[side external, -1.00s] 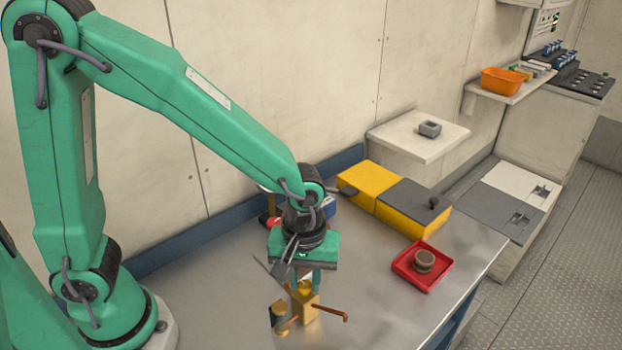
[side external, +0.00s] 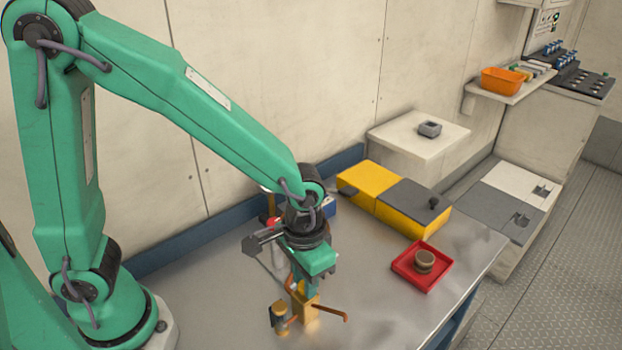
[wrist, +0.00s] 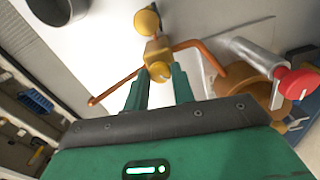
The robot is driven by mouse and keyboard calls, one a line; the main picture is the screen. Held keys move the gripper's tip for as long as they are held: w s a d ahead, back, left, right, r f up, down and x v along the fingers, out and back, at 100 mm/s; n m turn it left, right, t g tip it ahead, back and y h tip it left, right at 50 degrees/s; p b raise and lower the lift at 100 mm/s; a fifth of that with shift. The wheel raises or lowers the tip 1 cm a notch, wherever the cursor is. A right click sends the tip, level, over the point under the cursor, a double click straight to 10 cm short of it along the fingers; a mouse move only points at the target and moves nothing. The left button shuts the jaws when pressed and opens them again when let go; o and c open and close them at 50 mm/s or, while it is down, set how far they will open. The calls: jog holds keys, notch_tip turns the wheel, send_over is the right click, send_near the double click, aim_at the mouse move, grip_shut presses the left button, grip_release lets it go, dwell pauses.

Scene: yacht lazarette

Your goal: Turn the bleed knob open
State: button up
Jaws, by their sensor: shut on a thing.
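The bleed knob (wrist: 160,71) is a small round brass-yellow piece on top of a brass valve block (wrist: 157,49). Copper pipes leave the block on both sides. In the side view the valve block (side external: 307,306) stands on the metal bench, and the knob is mostly hidden by my fingers. My gripper (side external: 305,287) points down over the block and is shut on the knob. In the wrist view the two green fingers of my gripper (wrist: 161,86) sit on either side of the knob. I cannot tell how far the knob itself is turned.
A brass cylinder (side external: 280,314) stands beside the block at its front left. A red tray (side external: 422,279) holding a brown round piece lies to the right. A yellow and grey box (side external: 372,182) stands behind. The bench between them is clear.

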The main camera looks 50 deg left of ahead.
jog(key=m, duration=0.6)
jog(key=shift+r, duration=0.1)
jog(key=shift+m, duration=0.3)
jog(key=o, duration=1)
jog(key=shift+r, duration=3.9)
jog(key=shift+a, duration=0.1)
